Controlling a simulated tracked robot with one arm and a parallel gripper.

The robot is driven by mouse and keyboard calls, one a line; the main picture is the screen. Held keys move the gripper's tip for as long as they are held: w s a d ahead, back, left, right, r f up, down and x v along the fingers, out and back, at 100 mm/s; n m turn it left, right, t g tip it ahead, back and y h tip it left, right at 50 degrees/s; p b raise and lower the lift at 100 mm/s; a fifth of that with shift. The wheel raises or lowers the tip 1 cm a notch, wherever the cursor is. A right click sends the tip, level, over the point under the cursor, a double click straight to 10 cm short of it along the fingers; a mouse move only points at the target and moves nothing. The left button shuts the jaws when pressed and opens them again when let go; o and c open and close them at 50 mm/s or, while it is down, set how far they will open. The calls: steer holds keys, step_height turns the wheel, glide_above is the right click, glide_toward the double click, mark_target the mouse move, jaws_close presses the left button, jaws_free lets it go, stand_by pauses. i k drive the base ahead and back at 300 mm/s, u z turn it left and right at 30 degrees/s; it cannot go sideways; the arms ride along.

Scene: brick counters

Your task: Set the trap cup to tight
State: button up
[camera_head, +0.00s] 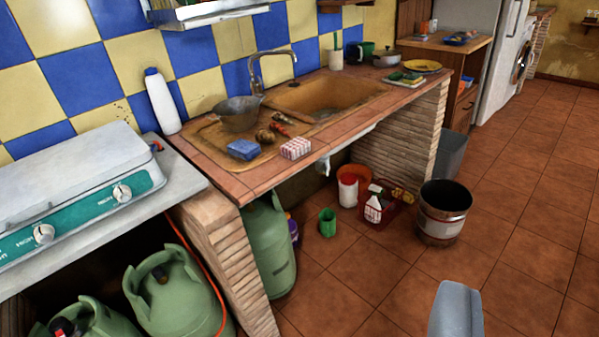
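The sink counter (245,192) stands in the middle with a brown basin (325,95) set in its tiled top. Below its front edge a small white fitting (325,167) shows, with a pale pipe running up to the right. It may be part of the drain trap, but it is too small to tell its cup or setting. My gripper (456,310) shows only as a grey rounded piece at the bottom edge, right of centre. It is far from the sink and touches nothing visible. Its fingers cannot be made out.
A dark bucket (443,212) stands in front. The tiled floor (530,220) at right is clear.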

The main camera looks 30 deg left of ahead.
mark_target(323, 167)
steer(key=u, duration=0.1)
steer(key=i, duration=1)
steer(key=z, duration=0.1)
